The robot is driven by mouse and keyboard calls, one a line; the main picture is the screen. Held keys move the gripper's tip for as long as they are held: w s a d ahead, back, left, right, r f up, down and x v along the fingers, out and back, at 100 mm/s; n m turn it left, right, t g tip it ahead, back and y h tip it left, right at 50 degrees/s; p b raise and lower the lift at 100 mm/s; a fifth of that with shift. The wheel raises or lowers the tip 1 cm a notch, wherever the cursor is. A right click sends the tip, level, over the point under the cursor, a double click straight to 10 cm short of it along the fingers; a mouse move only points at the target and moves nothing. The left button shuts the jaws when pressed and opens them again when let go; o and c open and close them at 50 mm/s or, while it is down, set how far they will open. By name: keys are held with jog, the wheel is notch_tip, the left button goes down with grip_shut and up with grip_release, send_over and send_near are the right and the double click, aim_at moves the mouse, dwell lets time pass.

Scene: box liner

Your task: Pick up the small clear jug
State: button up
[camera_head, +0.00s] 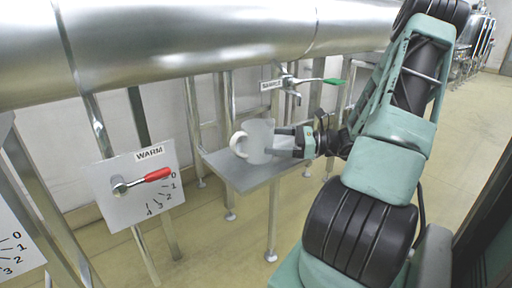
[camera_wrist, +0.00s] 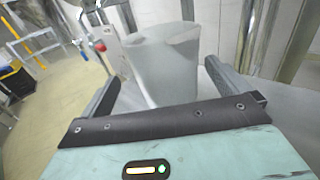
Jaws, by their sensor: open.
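A small clear jug (camera_head: 259,140), whitish and translucent with a pale handle on its left, stands upright on a small grey shelf (camera_head: 232,172) under the sample tap. My gripper (camera_head: 284,142) reaches in from the right at the jug's height, its fingers close to the jug's right side. In the wrist view the jug (camera_wrist: 165,65) stands ahead between the two open fingers (camera_wrist: 160,88), one to each side of it. Contact between fingers and jug cannot be told.
A tap with a green lever (camera_head: 333,81), labelled SAMPLE, hangs just above the jug. A large metal pipe (camera_head: 190,40) runs behind and above. A WARM dial plate with a red lever (camera_head: 157,175) stands to the left. Metal legs stand around the shelf.

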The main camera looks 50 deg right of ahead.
aim_at(257, 139)
jog(key=shift+d+b+x, duration=0.1)
jog(key=shift+b+x, duration=0.25)
jog(key=shift+x, duration=1.1)
jog(key=shift+d+b+x, duration=0.15)
jog(key=shift+b+x, duration=0.2)
jog(key=shift+x, duration=1.1)
jog(key=shift+w, duration=0.1)
jog(key=c, duration=0.9)
